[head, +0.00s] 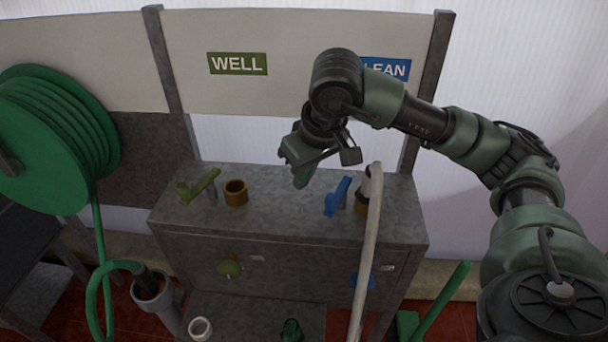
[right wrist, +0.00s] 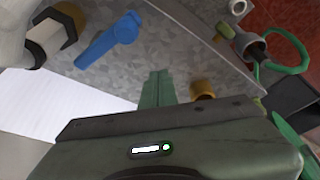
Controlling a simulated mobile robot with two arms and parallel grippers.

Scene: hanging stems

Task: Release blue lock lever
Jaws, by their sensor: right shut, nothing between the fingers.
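The blue lock lever (head: 338,197) stands tilted on the grey metal bench top, just left of the coupling where a pale hose (head: 371,230) goes in. In the right wrist view the blue lever (right wrist: 108,41) lies at the upper left, clear of the fingers. My right gripper (head: 300,178) is above the bench, to the left of the lever and higher. Its green fingers are together and empty in the right wrist view (right wrist: 157,76); they do not touch the lever. My left gripper is not in view.
A green lever (head: 199,186) and an open brass socket (head: 236,192) sit at the left of the bench (head: 285,215), under the WELL sign (head: 237,64). A partly covered blue sign (head: 393,68) hangs at right. A green hose reel (head: 55,135) stands far left.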

